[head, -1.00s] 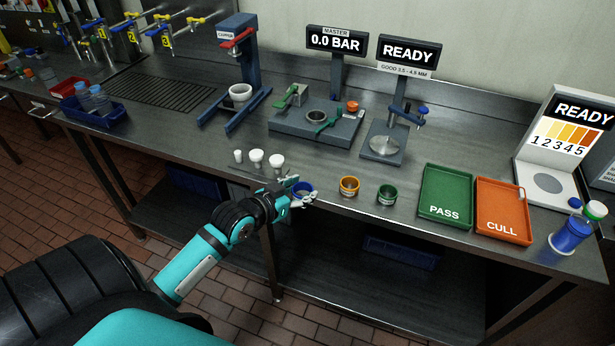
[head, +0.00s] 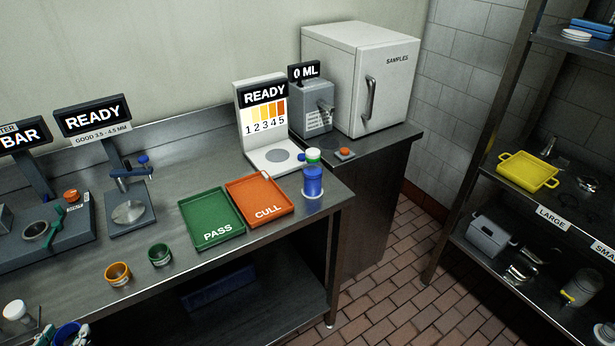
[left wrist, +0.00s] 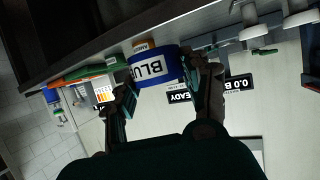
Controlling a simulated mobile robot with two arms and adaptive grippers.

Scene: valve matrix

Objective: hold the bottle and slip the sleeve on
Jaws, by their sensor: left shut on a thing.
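A blue bottle (head: 313,182) with a green and white top stands upright near the bench's front right corner, beside the orange CULL tray. In the head view only a part of this gripper (head: 68,335) shows at the lower left edge, well left of the bottle. My right gripper is not in view.
An orange ring (head: 118,274) and a green ring (head: 160,254) stand near the bench's front edge. The green PASS tray (head: 211,215) and orange CULL tray (head: 262,199) lie between them and the bottle. A READY colour display (head: 265,125) stands behind the bottle.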

